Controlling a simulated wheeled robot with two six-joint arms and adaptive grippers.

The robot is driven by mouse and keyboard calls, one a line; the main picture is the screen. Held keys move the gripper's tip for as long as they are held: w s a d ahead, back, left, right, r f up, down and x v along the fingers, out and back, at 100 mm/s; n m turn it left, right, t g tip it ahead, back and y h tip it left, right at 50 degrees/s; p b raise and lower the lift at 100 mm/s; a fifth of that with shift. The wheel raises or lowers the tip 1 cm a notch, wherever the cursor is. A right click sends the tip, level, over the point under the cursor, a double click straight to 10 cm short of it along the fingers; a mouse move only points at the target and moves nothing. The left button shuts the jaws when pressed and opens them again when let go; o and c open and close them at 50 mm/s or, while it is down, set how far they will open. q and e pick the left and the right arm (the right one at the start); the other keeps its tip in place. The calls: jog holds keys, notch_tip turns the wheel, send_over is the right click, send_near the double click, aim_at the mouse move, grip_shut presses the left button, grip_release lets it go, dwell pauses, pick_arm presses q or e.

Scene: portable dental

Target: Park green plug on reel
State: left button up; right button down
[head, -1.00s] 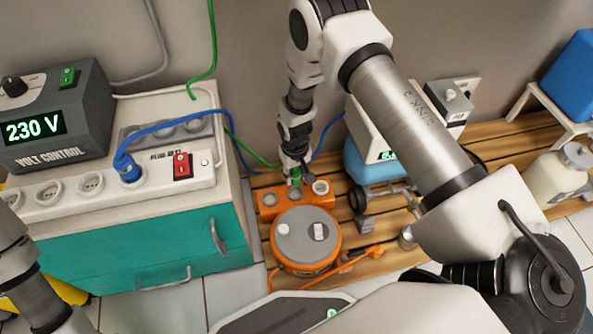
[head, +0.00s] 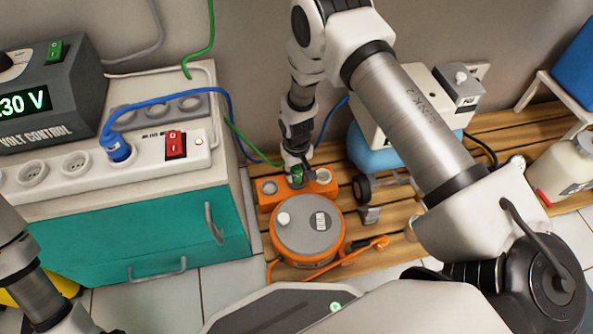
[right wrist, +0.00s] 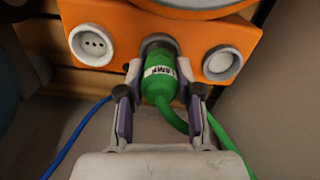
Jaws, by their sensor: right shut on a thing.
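The green plug (right wrist: 159,78) is in the right wrist view, between the fingers of my right gripper (right wrist: 160,98), which is shut on it. Its nose is at the middle socket of the orange reel's socket block (right wrist: 118,38), and its green cord trails down and right. How deep it sits is hidden. In the head view the reel (head: 308,226) stands on the slatted bench, and my right gripper (head: 297,168) reaches down onto its socket block from behind. The green plug shows small there (head: 296,174). My left arm shows at the left edge, but its gripper is out of view.
A power strip (head: 72,168) with a blue plug (head: 117,148) and red switch lies on the teal cabinet, beside the volt control box (head: 50,98). A blue cord (right wrist: 76,136) passes left of my right gripper. The reel's outer sockets, left (right wrist: 93,44) and right (right wrist: 221,63), are empty.

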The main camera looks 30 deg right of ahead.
aim_at(297, 168)
jog(key=shift+f+b, duration=0.5)
jog(key=shift+f, duration=0.45)
dwell(0.5)
jog(key=c, duration=0.7)
grip_release()
notch_tip(297, 168, up, 12)
jog(key=shift+r, duration=0.1)
jog(key=shift+s, duration=0.1)
